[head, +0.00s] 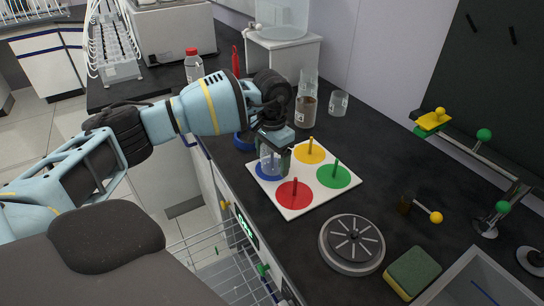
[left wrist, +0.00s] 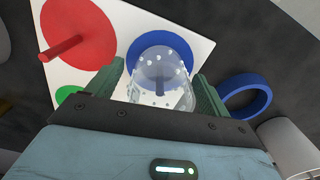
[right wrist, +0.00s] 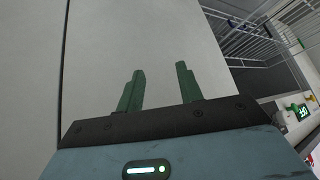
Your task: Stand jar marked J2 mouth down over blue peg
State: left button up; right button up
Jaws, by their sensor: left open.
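A clear glass jar (head: 270,163) stands on the blue disc (head: 262,175) of the white peg board (head: 258,164). In the left wrist view the blue peg shows through the jar (left wrist: 165,58), so the jar appears to be around it, closed end towards me. Its mark cannot be read. My left gripper (head: 277,152) is open, with one finger on each side of the jar; small gaps seem to show in the left wrist view (left wrist: 160,82). My right gripper (right wrist: 160,85) is open and empty before a pale cabinet front, outside the head view.
The board also has red (head: 294,194), green (head: 334,175) and yellow (head: 310,150) pegs. A blue ring (head: 244,141) lies beside it. Behind stand a jar with brown contents (head: 305,112) and a clear beaker (head: 339,103). A round grey device (head: 352,245) and a sponge (head: 413,272) lie in front.

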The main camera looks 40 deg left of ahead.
pick_arm(q)
jog(key=shift+r, duration=3.95)
jog(key=shift+s+f, duration=0.1)
